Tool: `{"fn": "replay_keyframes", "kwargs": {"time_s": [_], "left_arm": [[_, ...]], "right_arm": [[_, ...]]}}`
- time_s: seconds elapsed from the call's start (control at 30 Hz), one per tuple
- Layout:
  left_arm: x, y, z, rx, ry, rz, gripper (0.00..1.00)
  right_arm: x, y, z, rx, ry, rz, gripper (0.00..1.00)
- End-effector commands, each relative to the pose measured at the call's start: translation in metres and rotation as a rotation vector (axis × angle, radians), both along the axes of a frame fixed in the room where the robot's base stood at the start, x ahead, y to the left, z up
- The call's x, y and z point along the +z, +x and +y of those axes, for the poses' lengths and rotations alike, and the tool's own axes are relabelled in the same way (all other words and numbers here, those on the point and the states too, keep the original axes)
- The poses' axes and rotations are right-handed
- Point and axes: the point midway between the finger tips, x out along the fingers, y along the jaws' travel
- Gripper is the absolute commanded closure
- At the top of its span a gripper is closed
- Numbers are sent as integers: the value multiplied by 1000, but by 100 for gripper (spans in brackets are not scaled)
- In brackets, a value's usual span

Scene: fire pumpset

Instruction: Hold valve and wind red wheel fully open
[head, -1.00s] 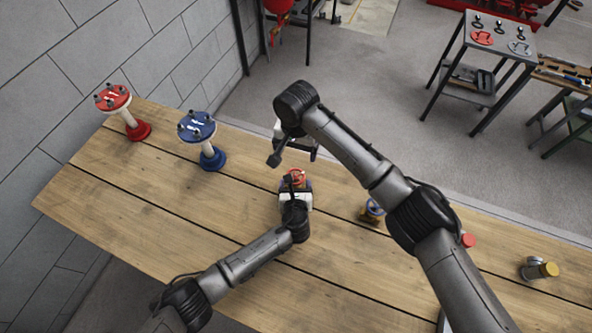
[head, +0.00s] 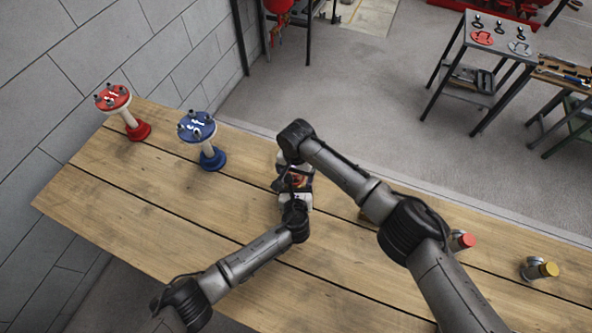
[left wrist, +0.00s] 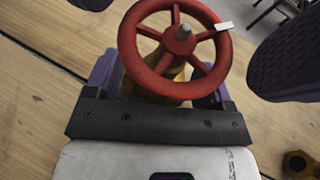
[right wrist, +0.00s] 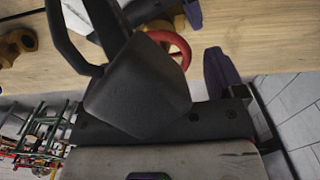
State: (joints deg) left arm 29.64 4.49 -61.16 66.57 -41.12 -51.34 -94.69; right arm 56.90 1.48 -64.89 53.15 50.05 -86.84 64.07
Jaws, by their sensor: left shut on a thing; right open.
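The valve has a red handwheel (left wrist: 175,45) on a brass body (left wrist: 168,85). My left gripper (left wrist: 160,90) is shut on the brass body below the wheel. A white tag shows on the wheel's rim. In the head view a small part of the wheel (head: 297,181) shows between my grippers. My right gripper (head: 297,168) is open above the valve. In the left wrist view its purple fingers stand on either side of the wheel, apart from it. In the right wrist view a dark part covers much of the wheel (right wrist: 175,45) and one finger.
A red flanged post (head: 127,113) and a blue flanged post (head: 203,138) stand on the wooden bench (head: 150,210) at the left. A red-capped fitting (head: 461,240) and a yellow-capped fitting (head: 540,268) are at the right. The bench's left middle is clear.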

Motion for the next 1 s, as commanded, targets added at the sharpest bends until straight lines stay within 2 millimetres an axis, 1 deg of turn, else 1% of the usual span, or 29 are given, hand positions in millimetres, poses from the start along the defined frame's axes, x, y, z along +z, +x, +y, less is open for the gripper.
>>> {"fn": "replay_keyframes", "kwargs": {"time_s": [0.27,0.77,0.8,1.0], "left_arm": [[1,1,0,-1,-1,-2,69],[1,1,0,0,-1,-2,69],[1,1,0,0,-1,-2,69],[1,1,0,0,-1,-2,69]], "right_arm": [[-1,0,0,0,0,0,12],[0,0,0,0,0,0,60],[0,0,0,0,0,0,61],[-1,0,1,29,0,1,62]]}}
